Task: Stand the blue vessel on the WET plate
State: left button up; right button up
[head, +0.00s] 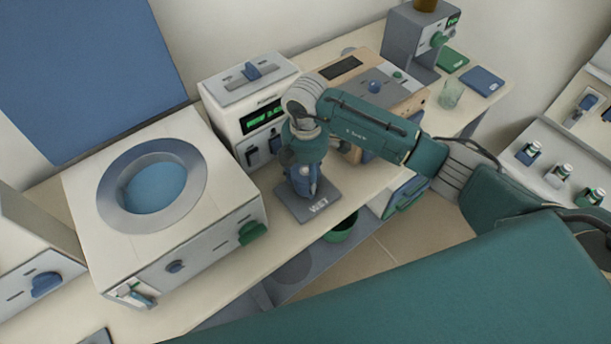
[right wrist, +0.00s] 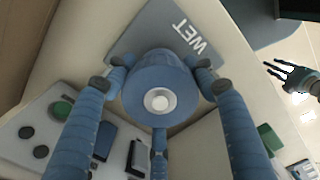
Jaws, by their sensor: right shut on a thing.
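The WET plate (head: 328,200) is a flat grey-blue square at the front edge of the bench, its white lettering facing the front. My right gripper (head: 304,186) points down over it. In the right wrist view its blue fingers close around the blue vessel (right wrist: 158,88), which has a round top with a pale knob in the middle. The WET plate (right wrist: 150,35) shows behind the vessel there. The fingers hide much of the vessel in the head view, and I cannot tell whether its base touches the plate. My left gripper (right wrist: 290,76) shows small in the right wrist view, fingers spread and empty.
A white unit with a green display (head: 262,118) stands close behind the plate. A large furnace with a round blue opening (head: 195,215) is to its left. A clear beaker (head: 451,93) and green and blue pads (head: 482,81) lie farther right. A green bin (head: 342,230) is below the edge.

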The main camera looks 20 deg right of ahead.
jog(key=shift+f, duration=0.3)
jog(key=o, duration=1.7)
jog(key=shift+f, duration=0.2)
jog(key=shift+o, duration=0.2)
